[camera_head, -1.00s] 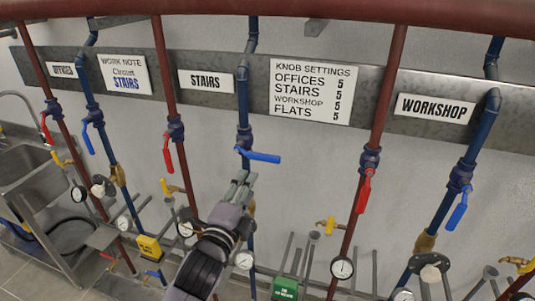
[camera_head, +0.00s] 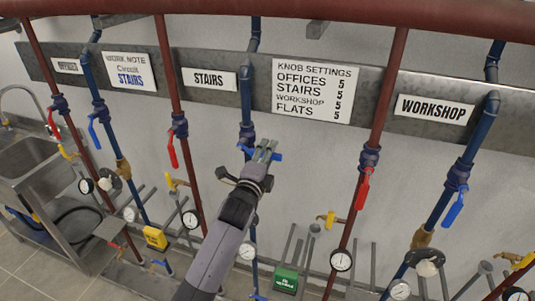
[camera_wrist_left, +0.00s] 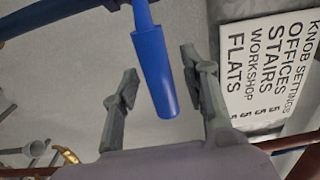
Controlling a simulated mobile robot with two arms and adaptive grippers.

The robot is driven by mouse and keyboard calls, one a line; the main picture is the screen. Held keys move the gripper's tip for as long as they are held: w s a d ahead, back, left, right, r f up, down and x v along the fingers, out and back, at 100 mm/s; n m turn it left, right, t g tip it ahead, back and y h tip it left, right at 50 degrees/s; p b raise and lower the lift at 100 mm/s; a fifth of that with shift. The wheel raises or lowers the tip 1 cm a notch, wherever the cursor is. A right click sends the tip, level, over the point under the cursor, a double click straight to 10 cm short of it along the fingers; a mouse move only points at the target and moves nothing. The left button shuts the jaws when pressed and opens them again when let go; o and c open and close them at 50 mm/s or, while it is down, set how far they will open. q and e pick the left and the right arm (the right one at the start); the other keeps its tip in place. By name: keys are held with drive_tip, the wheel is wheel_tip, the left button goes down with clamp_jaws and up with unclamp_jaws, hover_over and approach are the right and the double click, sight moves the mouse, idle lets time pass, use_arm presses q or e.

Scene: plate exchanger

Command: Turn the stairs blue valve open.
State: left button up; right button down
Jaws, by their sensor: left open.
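The stairs blue valve handle (camera_head: 277,156) is on the blue pipe just right of the STAIRS sign (camera_head: 209,79). It points right, across the upright pipe. My left gripper (camera_head: 265,148) is at the handle and hides much of it in the head view. In the left wrist view the blue handle (camera_wrist_left: 155,70) lies between the two spread fingers of my left gripper (camera_wrist_left: 160,65), with a gap visible on each side. The gripper is open. My right gripper is not in view.
A red-handled valve (camera_head: 173,150) hangs on the red pipe to the left, and another (camera_head: 363,188) to the right. The workshop blue valve (camera_head: 454,209) is further right. Gauges, a green box (camera_head: 285,279) and a yellow box (camera_head: 155,237) are below. A sink (camera_head: 30,155) stands at left.

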use_arm(q)
drive_tip(key=shift+c, duration=0.2)
clamp_jaws()
idle(0.4)
idle(0.3)
